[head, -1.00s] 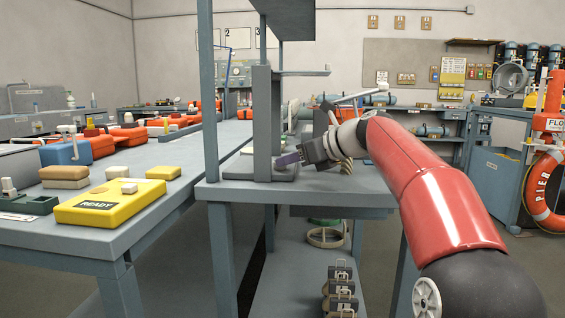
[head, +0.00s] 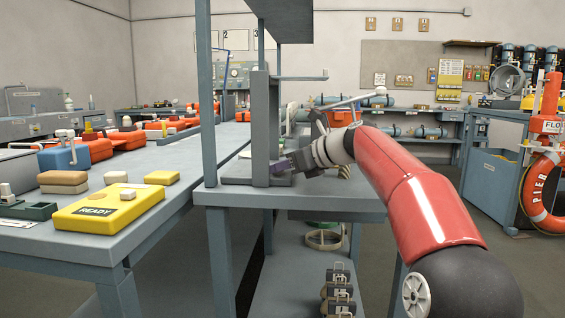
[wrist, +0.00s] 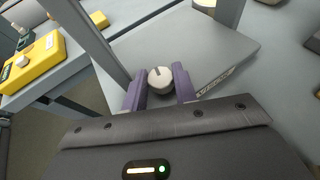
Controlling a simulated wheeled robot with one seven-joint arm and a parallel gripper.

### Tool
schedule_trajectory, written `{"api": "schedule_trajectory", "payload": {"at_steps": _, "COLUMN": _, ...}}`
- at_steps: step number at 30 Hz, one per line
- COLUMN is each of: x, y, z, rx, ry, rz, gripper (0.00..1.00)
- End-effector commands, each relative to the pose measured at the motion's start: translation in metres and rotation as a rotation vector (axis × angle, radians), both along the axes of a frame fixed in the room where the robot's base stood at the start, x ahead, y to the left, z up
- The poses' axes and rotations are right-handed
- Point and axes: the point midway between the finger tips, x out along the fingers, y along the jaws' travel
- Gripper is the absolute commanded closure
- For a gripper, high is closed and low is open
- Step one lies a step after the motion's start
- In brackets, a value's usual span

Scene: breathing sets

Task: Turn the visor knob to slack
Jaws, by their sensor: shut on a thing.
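The visor knob (wrist: 160,77) is a small round off-white knob with a dark index mark on its top, seen in the wrist view. In the head view my gripper (head: 284,166) is low beside the grey upright post (head: 260,130), on the bench's near side. The knob cannot be made out there.
A grey post (head: 207,95) and overhead shelf frame the work spot closely. A yellow READY box (head: 108,207) lies on the left bench and shows in the wrist view (wrist: 35,65). Below, several dark clasped items (head: 338,292) stand on the lower shelf.

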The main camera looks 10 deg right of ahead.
Motion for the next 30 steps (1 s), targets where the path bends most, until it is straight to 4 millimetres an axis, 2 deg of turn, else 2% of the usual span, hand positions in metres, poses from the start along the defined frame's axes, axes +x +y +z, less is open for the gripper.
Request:
{"api": "schedule_trajectory", "payload": {"at_steps": 1, "x": 0.0013, "y": -0.0014, "z": 0.0069, "rx": 0.001, "ry": 0.006, "rz": 0.030, "gripper": 0.95}}
{"api": "schedule_trajectory", "payload": {"at_steps": 9, "x": 0.0025, "y": -0.0020, "z": 0.0053, "rx": 0.003, "ry": 0.006, "rz": 0.189, "gripper": 0.95}}
{"api": "schedule_trajectory", "payload": {"at_steps": 23, "x": 0.0018, "y": -0.0018, "z": 0.0003, "rx": 0.001, "ry": -0.001, "rz": 0.227, "gripper": 0.95}}
{"api": "schedule_trajectory", "payload": {"at_steps": 24, "x": 0.0018, "y": -0.0018, "z": 0.0003, "rx": 0.002, "ry": 0.000, "rz": 0.227, "gripper": 0.67}}
{"api": "schedule_trajectory", "payload": {"at_steps": 25, "x": 0.0018, "y": -0.0018, "z": 0.0003, "rx": 0.002, "ry": 0.000, "rz": 0.227, "gripper": 0.63}}
{"api": "schedule_trajectory", "payload": {"at_steps": 30, "x": 0.0018, "y": -0.0018, "z": 0.0003, "rx": 0.002, "ry": -0.001, "rz": 0.226, "gripper": 0.63}}
